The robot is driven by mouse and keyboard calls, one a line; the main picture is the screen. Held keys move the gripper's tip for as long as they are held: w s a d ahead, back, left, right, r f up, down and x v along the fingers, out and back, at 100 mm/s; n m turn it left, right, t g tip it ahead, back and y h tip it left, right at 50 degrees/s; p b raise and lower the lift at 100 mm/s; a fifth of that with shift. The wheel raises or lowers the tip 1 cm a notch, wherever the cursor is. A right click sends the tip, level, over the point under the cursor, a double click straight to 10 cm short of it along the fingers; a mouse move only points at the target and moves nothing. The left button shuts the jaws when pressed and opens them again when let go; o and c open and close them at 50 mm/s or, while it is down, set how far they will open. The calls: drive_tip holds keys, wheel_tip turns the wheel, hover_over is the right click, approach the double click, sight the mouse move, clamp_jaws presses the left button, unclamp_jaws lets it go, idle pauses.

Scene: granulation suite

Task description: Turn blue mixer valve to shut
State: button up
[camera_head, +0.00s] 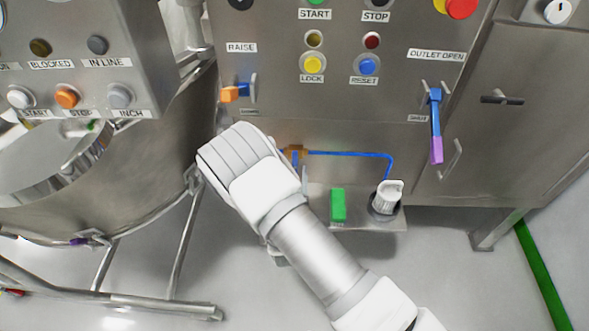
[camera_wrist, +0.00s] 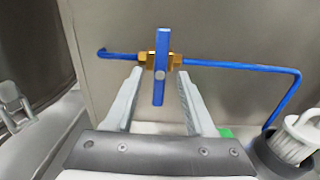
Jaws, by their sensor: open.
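A brass valve (camera_wrist: 148,62) with a flat blue handle (camera_wrist: 161,40) sits on a thin blue pipe (camera_wrist: 225,65) in the wrist view. The handle stands upright in that picture, across the line of the pipe. My gripper (camera_wrist: 160,80) is open, with one finger on each side of the handle's lower half and visible gaps at both sides. In the head view, the brass valve (camera_head: 295,151) shows just past my wrist, which hides my fingers. The blue pipe (camera_head: 350,154) runs right from it. A separate blue lever with a purple end (camera_head: 435,125) hangs below the "OUTLET OPEN" label.
A steel cabinet carries buttons and an orange lever (camera_head: 235,92). Below the pipe, a small shelf (camera_head: 355,215) holds a green block (camera_head: 338,205) and a white ribbed cap (camera_head: 388,198) in a dark holder. A round steel vessel (camera_head: 120,190) on a frame stands at left.

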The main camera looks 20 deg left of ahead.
drive_tip(key=p+v, duration=0.1)
drive_tip(key=v, duration=1.5)
drive_tip(key=shift+p, duration=0.35)
drive_tip(key=shift+d+r, duration=0.1)
